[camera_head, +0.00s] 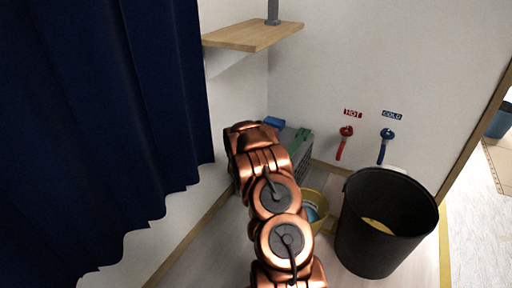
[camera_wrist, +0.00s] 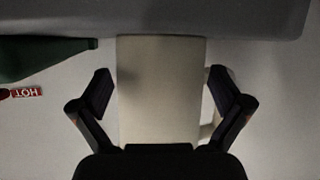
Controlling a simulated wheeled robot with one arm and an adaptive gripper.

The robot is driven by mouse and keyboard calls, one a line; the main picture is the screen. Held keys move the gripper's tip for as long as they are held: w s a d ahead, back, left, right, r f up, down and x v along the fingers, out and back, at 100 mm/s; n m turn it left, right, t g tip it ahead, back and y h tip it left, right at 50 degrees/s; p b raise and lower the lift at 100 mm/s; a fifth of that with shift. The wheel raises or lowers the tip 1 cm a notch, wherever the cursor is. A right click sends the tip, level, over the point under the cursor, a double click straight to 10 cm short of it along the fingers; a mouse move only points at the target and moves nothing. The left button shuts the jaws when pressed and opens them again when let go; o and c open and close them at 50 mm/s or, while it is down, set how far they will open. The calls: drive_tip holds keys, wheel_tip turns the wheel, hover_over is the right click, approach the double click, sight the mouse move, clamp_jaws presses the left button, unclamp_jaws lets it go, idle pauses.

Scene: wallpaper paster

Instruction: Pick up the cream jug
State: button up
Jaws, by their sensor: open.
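The cream jug (camera_wrist: 160,110) shows in the wrist view as a pale, straight-sided body in the middle, with part of what looks like a handle at its right side. Its upper end in that view meets a grey surface (camera_wrist: 190,14). My gripper (camera_wrist: 160,84) is open, with one dark finger on each side of the jug. A small gap shows between the jug and each finger. In the head view my copper arm reaches toward the corner, and it hides the jug and my gripper.
A green bottle-like object (camera_wrist: 45,57) lies close left of the jug in the wrist view. In the head view a grey crate (camera_head: 303,170), yellow bucket (camera_head: 317,198) and black bin (camera_head: 365,235) stand near the arm. A wooden shelf (camera_head: 250,35) is above; a blue curtain (camera_head: 110,120) hangs left.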

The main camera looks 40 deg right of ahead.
drive_tip(key=shift+b+x, duration=0.3)
drive_tip(key=shift+x, duration=0.75)
drive_tip(key=shift+c, duration=0.4)
drive_tip(key=c, duration=1.3)
drive_tip(key=shift+c, duration=0.4)
drive_tip(key=shift+r, duration=0.15)
